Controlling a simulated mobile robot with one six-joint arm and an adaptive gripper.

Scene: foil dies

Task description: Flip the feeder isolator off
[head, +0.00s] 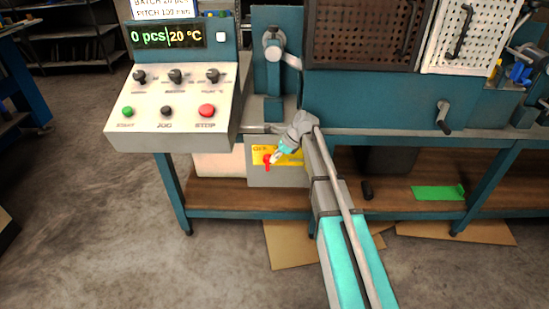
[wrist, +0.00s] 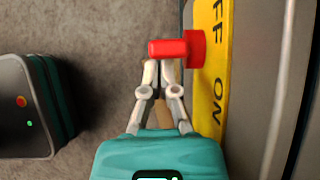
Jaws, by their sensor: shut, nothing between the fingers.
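The feeder isolator is a red switch (head: 267,161) on a yellow label plate (head: 262,149) marked OFF, on a grey box under the bench. In the wrist view its red handle (wrist: 168,48) sticks out to the left from a round red base (wrist: 196,48). The yellow plate (wrist: 212,90) there shows "FF" at the top and "ON" lower down. My gripper (head: 275,159) is shut and empty beside the switch. In the wrist view its fingertips (wrist: 159,66) are just below the handle, touching or nearly so. Which position the handle is set to is unclear.
A control console (head: 170,105) with knobs and buttons overhangs at the upper left. The teal bench (head: 370,105) is above the switch. Cardboard (head: 285,245) lies on the floor.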

